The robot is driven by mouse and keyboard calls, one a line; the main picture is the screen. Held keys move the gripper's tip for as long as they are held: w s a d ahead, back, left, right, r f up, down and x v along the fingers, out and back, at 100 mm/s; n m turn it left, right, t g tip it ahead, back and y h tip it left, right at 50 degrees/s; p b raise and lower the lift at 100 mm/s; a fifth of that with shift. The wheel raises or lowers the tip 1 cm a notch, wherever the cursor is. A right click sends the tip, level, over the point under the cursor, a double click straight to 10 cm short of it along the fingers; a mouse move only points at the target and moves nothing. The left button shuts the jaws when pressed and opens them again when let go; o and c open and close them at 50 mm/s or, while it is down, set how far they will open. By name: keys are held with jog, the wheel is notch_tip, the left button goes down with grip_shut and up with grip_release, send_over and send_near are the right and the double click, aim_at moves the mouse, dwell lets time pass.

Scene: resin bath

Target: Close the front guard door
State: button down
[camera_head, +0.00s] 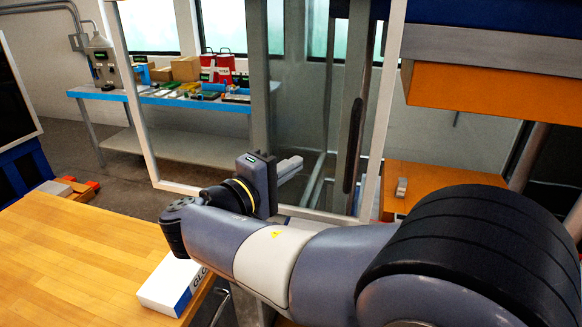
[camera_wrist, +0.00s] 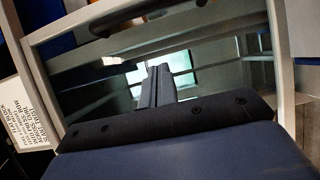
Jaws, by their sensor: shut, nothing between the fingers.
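The front guard door is a large clear panel in a pale frame (camera_head: 384,110), with a long dark upright handle (camera_head: 352,145) near its right edge. It stands out to the left of the machine's orange parts, so it looks open. My gripper (camera_head: 297,168) is shut and empty, in front of the panel's lower part and left of the handle. In the wrist view the fingers (camera_wrist: 157,86) are together and point at the glass. The pale frame (camera_wrist: 281,70) and dark handle (camera_wrist: 115,14) show around them. I cannot tell whether the fingers touch the panel.
The machine's orange block (camera_head: 480,92) overhangs at the right, above a lower orange surface with a small metal piece (camera_head: 401,187). A wooden table (camera_head: 70,260) with a white box (camera_head: 160,290) is at the lower left. A cluttered blue-edged bench (camera_head: 180,103) stands behind the panel.

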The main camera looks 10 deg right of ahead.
aim_at(332, 159)
jog(key=shift+w+d+p, duration=0.35)
jog(key=shift+d+p, duration=0.15)
jog(key=shift+d, duration=0.9)
jog(key=shift+w+d+p, duration=0.4)
jog(key=shift+d+p, duration=0.1)
jog(key=shift+d, duration=0.9)
jog(key=shift+w+d+p, duration=0.35)
jog(key=shift+d+p, duration=0.15)
jog(key=shift+d, duration=0.9)
